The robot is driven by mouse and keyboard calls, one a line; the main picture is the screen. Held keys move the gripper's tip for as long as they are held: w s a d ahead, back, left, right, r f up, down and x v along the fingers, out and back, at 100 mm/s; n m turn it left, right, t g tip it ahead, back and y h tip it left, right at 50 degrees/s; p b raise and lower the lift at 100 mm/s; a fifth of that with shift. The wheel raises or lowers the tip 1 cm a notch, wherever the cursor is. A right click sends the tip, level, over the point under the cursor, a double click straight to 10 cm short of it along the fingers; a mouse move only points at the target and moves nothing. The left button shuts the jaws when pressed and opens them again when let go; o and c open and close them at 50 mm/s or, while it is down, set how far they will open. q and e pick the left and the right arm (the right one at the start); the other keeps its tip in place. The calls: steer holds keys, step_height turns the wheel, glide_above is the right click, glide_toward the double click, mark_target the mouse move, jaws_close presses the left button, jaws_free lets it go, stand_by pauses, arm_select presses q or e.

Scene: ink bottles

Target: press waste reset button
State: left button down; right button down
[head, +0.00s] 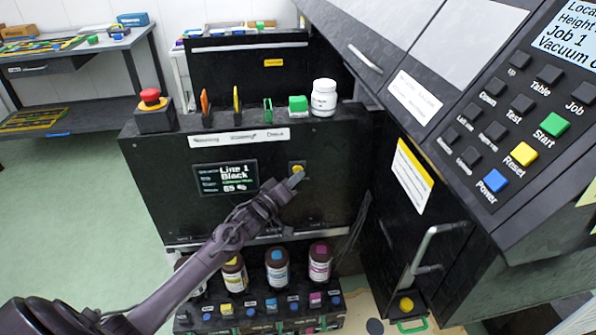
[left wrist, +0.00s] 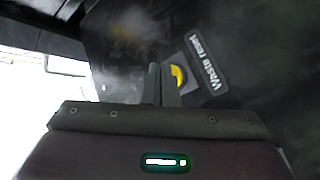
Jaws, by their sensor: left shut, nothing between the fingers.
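The waste reset button (head: 297,169) is a yellow round button on the front of the black cabinet, right of the screen that reads "Line 1 Black". In the left wrist view the yellow button (left wrist: 178,76) sits beside a "Waste reset" label (left wrist: 206,63). My left gripper (head: 296,179) is shut and empty. Its fingertips are right at the button and cover part of it in both views. I cannot tell whether they touch it. My right gripper is not in view.
Several ink bottles (head: 277,268) stand on a shelf below. A red emergency button (head: 150,97), clips and a white jar (head: 324,97) are on the cabinet top. The large printer (head: 430,130) with its control keys stands close on the right. Open green floor (head: 60,200) lies to the left.

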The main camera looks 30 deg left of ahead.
arm_select(q)
steer(key=shift+w+a, duration=0.3)
steer(key=shift+w, duration=0.05)
stand_by(0.7)
stand_by(0.4)
steer(key=shift+s+d+p, duration=0.55)
steer(key=shift+s+p, duration=0.1)
steer(key=shift+s, duration=0.05)
